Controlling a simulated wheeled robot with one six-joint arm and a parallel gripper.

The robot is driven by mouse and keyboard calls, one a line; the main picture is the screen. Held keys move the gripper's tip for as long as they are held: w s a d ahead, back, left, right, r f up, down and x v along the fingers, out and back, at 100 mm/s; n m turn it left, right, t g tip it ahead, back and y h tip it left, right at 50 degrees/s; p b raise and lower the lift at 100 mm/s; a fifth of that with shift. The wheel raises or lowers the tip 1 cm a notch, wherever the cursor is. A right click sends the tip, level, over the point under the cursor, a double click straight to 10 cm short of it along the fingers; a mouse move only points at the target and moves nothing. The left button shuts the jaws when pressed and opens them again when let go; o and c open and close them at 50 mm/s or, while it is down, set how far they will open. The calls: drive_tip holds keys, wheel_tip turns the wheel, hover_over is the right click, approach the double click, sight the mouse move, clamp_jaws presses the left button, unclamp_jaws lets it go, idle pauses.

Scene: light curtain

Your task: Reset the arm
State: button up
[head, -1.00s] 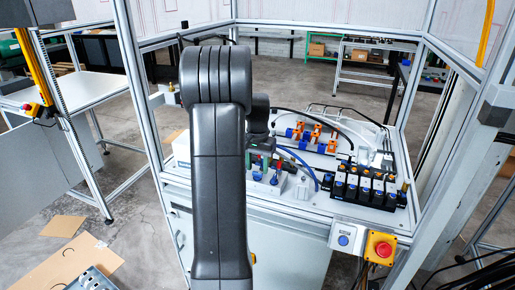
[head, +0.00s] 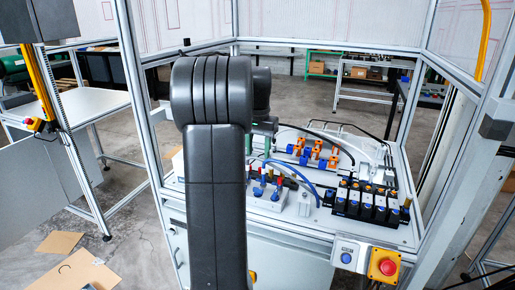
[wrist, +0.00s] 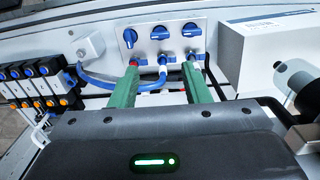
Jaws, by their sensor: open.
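My dark grey arm stands upright in the middle of the head view and hides part of the workbench (head: 310,222). My gripper (wrist: 160,68) shows in the wrist view with two green fingers apart and nothing between them in their grasp. The fingertips point at a white valve plate (wrist: 145,50) with three blue knobs. A blue-and-white fitting on that plate shows between the fingers. I cannot tell how far the tips are from the plate. In the head view my gripper is mostly hidden behind my arm; a green part of it shows above the bench.
Black valve blocks (head: 366,200) and orange-and-blue valves (head: 312,153) sit on the bench. A red emergency stop (head: 388,266) and a blue button box (head: 347,255) are at its front edge. Aluminium posts (head: 142,100) frame it. A white box (wrist: 262,50) shows at right in the wrist view.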

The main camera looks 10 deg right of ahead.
sight(258, 188)
drive_tip(key=shift+f, duration=0.1)
wheel_tip(258, 188, down, 14)
drive_tip(key=shift+r+p, duration=0.1)
drive_tip(key=shift+p, duration=0.5)
drive_tip(key=shift+r, duration=0.15)
drive_tip(key=shift+f, duration=0.2)
drive_tip(key=n, duration=0.9)
drive_tip(key=shift+r, duration=0.1)
drive_tip(key=n, duration=0.4)
drive_tip(key=shift+n, duration=2.6)
